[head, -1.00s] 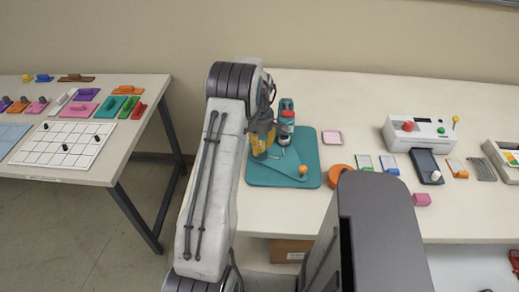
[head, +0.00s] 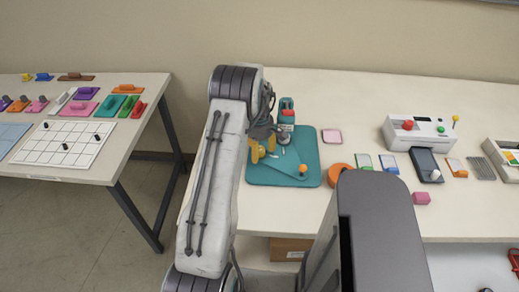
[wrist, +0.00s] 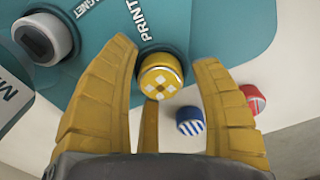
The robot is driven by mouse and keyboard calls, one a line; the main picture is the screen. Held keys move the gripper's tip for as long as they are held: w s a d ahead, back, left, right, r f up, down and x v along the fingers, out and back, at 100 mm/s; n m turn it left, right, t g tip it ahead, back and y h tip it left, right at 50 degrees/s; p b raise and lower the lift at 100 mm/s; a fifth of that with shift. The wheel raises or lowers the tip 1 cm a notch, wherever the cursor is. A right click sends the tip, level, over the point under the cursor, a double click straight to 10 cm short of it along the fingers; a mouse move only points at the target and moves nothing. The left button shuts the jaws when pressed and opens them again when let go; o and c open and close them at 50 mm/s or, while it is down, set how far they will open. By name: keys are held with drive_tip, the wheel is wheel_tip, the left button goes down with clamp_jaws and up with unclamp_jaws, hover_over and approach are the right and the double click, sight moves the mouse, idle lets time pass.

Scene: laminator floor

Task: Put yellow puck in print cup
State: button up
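The yellow puck (wrist: 161,79), with a white diamond pattern, shows in the wrist view between my fingers. It sits at a dark round cup (wrist: 157,49) beside the word PRINT on the teal board (wrist: 100,65). The puck covers most of the cup; I cannot tell how deep it sits. My gripper (wrist: 167,55) is open, one yellow finger on each side of the puck, with a visible gap on the right. In the head view my gripper (head: 263,149) is over the teal board (head: 309,165), and the puck cannot be made out there.
A blue-striped puck (wrist: 190,120) and a red puck (wrist: 253,98) lie right of the yellow one. A grey-white round part (wrist: 45,39) stands at the MAGNET label. A teal-and-red device (head: 287,112) stands behind the board. An orange disc (head: 340,172) lies right of it.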

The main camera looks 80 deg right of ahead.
drive_tip(key=shift+r, duration=0.1)
wheel_tip(320, 180, up, 10)
drive_tip(key=shift+a+f+b, duration=0.1)
drive_tip(key=shift+f+b, duration=0.05)
drive_tip(key=shift+b, duration=0.5)
drive_tip(key=w+a+r+b, duration=0.1)
drive_tip(key=w+a+r, duration=0.25)
drive_tip(key=w, duration=0.25)
drive_tip(key=w+a+r, duration=0.2)
drive_tip(key=w+r, duration=0.2)
drive_tip(key=w, duration=0.3)
drive_tip(key=w+a+r+n+t+h, duration=0.1)
drive_tip(key=w+a+r, duration=0.1)
drive_tip(key=w+a, duration=0.45)
drive_tip(key=w+a+r, duration=0.3)
drive_tip(key=w+a, duration=0.2)
drive_tip(key=a, duration=0.2)
drive_tip(key=w+a+r+t, duration=0.1)
drive_tip(key=w+a, duration=0.2)
drive_tip(key=a, duration=1.3)
drive_tip(key=s+a+f+t, duration=0.1)
drive_tip(key=s+a, duration=0.2)
drive_tip(key=a, duration=0.5)
drive_tip(key=s+a+f+n+t+y, duration=0.1)
drive_tip(key=s+a, duration=0.3)
drive_tip(key=a, duration=0.4)
drive_tip(key=shift+s+f, duration=0.2)
drive_tip(key=shift+f, duration=0.2)
